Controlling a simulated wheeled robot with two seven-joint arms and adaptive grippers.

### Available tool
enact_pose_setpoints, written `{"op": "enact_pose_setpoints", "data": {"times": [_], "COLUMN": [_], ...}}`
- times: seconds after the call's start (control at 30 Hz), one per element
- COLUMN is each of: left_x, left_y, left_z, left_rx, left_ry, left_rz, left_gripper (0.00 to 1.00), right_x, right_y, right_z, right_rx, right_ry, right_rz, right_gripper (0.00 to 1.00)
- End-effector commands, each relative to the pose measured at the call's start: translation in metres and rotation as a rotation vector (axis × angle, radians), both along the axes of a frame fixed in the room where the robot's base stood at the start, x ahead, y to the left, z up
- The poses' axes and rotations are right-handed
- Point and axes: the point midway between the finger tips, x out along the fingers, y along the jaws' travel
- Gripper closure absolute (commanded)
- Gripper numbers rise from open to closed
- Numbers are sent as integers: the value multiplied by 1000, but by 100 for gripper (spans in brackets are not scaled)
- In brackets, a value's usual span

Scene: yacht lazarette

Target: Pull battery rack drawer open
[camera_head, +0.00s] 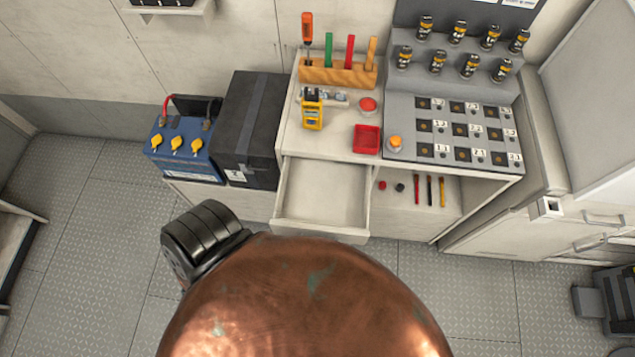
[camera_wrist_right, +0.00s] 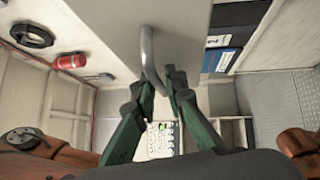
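The drawer (camera_head: 322,196) stands pulled out from the front of the pale bench in the head view. Its inside looks empty. Its front edge is partly hidden behind my copper-coloured body. In the right wrist view a curved metal handle (camera_wrist_right: 148,48) stands out from a flat pale panel (camera_wrist_right: 186,32). My right gripper (camera_wrist_right: 160,82) has its green fingers on either side of the handle's end, closed in on it. My left gripper is in neither view, and my right gripper is hidden in the head view.
A blue battery (camera_head: 186,146) and a black box (camera_head: 250,128) stand left of the drawer. The bench top holds a tool block (camera_head: 338,74), a yellow meter (camera_head: 313,113), a red tray (camera_head: 367,139) and a grey rack (camera_head: 397,112) with several cells. Open floor (camera_head: 85,215) lies at left.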

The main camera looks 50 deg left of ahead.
Motion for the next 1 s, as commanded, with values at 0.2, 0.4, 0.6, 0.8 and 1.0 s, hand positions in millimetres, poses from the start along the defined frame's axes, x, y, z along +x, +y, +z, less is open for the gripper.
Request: {"op": "enact_pose_setpoints", "data": {"times": [0.2,0.4,0.6,0.8,1.0], "left_x": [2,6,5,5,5], "left_y": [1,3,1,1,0], "left_z": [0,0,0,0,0], "left_rx": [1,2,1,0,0], "left_ry": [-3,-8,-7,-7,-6], "left_rz": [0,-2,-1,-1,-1], "left_gripper": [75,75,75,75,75], "right_x": [1,0,-4,-8,-10], "right_y": [0,-11,-47,-87,-112], "right_z": [0,-2,-8,-12,-15], "right_rx": [0,-2,-5,-3,-2], "right_ry": [0,1,1,2,1], "right_rz": [-2,-3,-4,-2,-2], "right_gripper": [86,86,86,86,86]}}
